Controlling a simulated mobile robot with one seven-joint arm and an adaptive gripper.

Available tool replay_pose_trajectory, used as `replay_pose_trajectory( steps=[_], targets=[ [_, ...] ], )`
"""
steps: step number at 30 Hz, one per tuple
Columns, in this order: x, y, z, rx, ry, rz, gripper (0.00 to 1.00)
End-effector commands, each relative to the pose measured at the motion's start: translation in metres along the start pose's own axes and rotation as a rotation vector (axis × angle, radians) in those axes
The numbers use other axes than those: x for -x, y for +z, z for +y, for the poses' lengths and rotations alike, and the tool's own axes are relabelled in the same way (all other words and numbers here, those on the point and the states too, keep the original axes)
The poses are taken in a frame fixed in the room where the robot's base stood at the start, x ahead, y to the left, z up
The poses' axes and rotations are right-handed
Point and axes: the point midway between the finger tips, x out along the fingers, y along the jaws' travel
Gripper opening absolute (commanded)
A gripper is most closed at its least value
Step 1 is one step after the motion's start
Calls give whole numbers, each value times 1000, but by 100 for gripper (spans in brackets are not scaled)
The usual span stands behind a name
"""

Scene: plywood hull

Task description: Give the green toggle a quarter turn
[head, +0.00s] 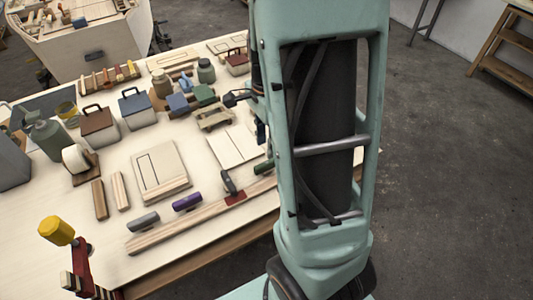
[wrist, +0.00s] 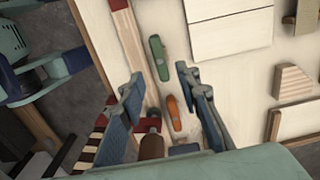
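The green toggle (head: 264,167) lies on the pale workbench beside my arm, which partly hides it in the head view. In the wrist view the green toggle (wrist: 159,58) is a short rounded bar, long side almost upright in the picture, with a dark pivot spot near its middle. My gripper (wrist: 158,76) is open. Its two blue-grey fingers stand apart, with the lower end of the toggle showing between the fingertips. Nothing is held, and I see no contact. The height of the fingers above the toggle cannot be told.
An orange toggle (wrist: 173,112) and a red clamp with a brown handle (wrist: 152,147) lie close by between the fingers. A purple toggle (head: 187,202) and a grey one (head: 143,222) sit farther left. Flat panels (wrist: 228,25) lie right of the green toggle.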

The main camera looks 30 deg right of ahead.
Motion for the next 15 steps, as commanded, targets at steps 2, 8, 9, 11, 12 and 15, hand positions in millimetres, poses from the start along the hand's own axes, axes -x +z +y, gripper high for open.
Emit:
replay_pose_trajectory(
  steps=[2, 8, 9, 11, 12, 15],
  targets=[
    [16, 0, -1, 1, -5, 0, 30],
    [39, 0, -1, 1, -2, 0, 30],
    [41, 0, -1, 1, -2, 0, 30],
    [43, 0, 0, 1, 0, 0, 30],
    [43, 0, 0, 1, 0, 0, 30],
    [44, 0, 0, 1, 1, 0, 30]
  ],
)
